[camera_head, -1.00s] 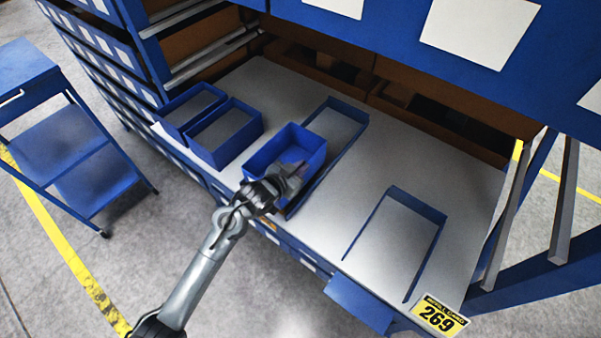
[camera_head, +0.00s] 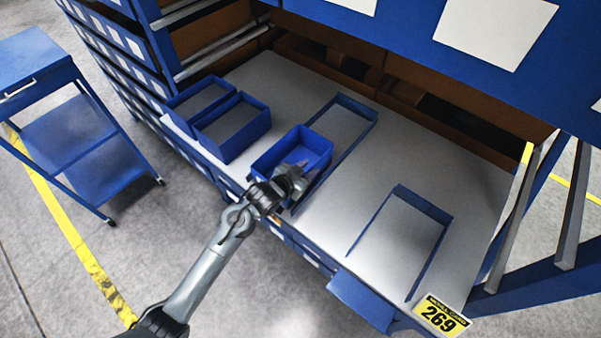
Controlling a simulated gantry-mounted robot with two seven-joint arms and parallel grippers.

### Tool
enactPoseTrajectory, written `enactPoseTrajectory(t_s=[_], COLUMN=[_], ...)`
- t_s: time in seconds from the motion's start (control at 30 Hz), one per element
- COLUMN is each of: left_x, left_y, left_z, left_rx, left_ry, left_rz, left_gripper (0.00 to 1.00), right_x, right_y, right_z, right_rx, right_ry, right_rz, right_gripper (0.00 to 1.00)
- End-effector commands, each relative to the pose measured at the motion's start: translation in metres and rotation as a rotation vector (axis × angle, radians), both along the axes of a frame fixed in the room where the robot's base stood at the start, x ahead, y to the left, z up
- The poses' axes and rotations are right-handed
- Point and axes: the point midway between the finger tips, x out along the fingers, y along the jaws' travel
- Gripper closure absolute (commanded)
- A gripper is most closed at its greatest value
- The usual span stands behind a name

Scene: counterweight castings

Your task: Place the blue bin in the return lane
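The blue bin (camera_head: 268,160) is an open, empty-looking box near the front edge of the grey shelf deck, in the middle of the view. My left gripper (camera_head: 291,181) is at its near wall, its fingers over the rim, and looks shut on it; it hides part of that wall. The bin overlaps the near left part of a lane with low blue rails (camera_head: 358,146). I cannot tell whether its base touches the deck. A second, empty lane with blue rails (camera_head: 428,207) lies to the right. My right gripper is not in view.
Two blue bins with grey contents, one (camera_head: 232,130) beside another (camera_head: 198,100), stand left of the held bin. A blue cart (camera_head: 68,138) stands at far left. Slanted posts (camera_head: 520,220) border the deck at right, near a yellow 269 sign (camera_head: 440,316). Deck between the lanes is bare.

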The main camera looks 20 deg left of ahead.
Motion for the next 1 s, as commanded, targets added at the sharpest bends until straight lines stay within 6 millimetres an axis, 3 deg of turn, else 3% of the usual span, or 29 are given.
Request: enactPoseTrajectory(t_s=[0.17, 0.7, 1.0], left_x=[-0.013, -0.092, -0.116], left_y=[0.004, 0.026, 0.029], left_z=[0.005, 0.039, 0.038], left_rx=[0.002, 0.001, 0.012], left_ry=[-0.001, 0.001, 0.040], left_rz=[0.000, 0.000, 0.017], left_gripper=[0.66, 0.66, 0.66], right_x=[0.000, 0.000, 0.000], right_y=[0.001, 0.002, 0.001], right_z=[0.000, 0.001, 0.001], right_rx=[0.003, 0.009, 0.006], right_ry=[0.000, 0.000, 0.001], right_rz=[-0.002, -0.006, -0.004], right_gripper=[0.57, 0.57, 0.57])
